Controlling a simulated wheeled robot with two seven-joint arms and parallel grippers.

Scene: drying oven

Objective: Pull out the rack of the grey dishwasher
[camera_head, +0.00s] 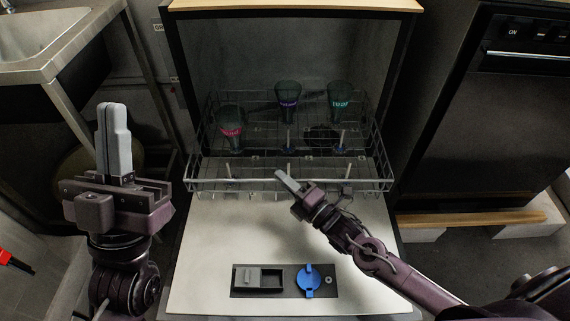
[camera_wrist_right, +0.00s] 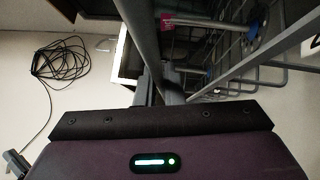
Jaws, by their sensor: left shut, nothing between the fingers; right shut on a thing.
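The grey dishwasher stands open, with its door (camera_head: 200,280) folded down flat toward me. Its wire rack (camera_head: 222,186) sits partly inside the tub, its front edge out over the door. My right gripper (camera_head: 282,175) is shut on the front rail of the rack, near its middle. In the right wrist view the rack (camera_wrist_right: 235,70) fills the upper right and the gripper's fingers (camera_wrist_right: 160,85) meet the rail, partly hidden by the gripper body. My left gripper (camera_head: 114,112) is shut and empty, pointing up left of the door, apart from the rack.
A sink counter (camera_head: 60,42) is at left, a black appliance (camera_head: 500,120) at right. The door's front part is clear.

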